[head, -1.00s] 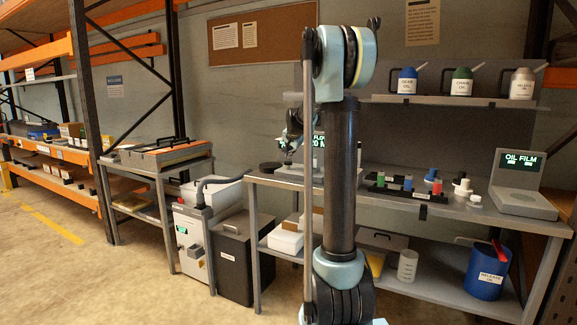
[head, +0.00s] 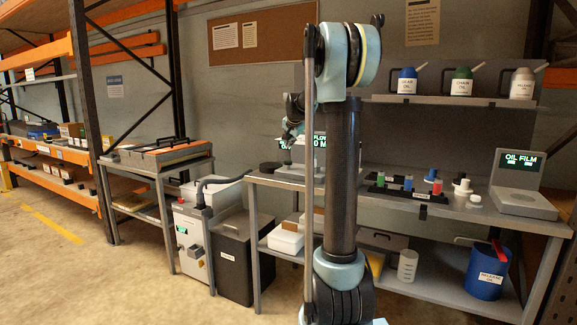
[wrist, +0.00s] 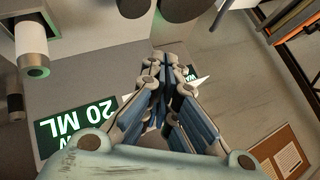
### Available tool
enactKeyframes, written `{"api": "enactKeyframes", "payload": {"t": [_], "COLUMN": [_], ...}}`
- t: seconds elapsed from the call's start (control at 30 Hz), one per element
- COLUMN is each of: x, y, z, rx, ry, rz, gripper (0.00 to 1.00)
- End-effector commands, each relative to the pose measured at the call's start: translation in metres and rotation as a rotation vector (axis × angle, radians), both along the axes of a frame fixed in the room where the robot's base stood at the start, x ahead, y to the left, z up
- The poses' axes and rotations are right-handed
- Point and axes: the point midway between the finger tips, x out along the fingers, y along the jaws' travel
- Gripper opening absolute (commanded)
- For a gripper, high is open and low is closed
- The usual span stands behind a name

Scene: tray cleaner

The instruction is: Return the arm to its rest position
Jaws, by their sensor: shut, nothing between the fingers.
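My gripper (wrist: 166,75) shows large in the wrist view, its fingers drawn together with nothing between them. In the head view my arm stands upright in front of the workbench, and the column hides most of the hand. A bit of the hand and wrist shows left of the column, above the bench. Behind the fingers in the wrist view is a sign with green panels (wrist: 88,118) reading "20 ML". The same display (head: 318,143) is partly hidden behind my arm in the head view.
The workbench (head: 452,208) holds a rack with coloured pieces (head: 408,190) and an OIL FILM device (head: 523,190). Oil cans (head: 461,82) stand on the shelf above. A blue bucket (head: 486,272) is below. A grey cart (head: 160,168) stands left. Open floor lies front left.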

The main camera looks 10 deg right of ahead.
Motion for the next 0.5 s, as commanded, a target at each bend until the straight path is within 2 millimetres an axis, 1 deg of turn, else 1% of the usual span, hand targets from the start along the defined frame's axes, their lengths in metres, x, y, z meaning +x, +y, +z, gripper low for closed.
{"api": "enactKeyframes", "payload": {"t": [0.4, 0.5], "x": [-0.0001, -0.0053], "y": [0.0, 0.0002], "z": [-0.0003, -0.0008], "rx": [0.0, -0.004], "ry": [0.0, 0.004], "rz": [0.0, 0.004], "gripper": [0.0, 0.0]}}
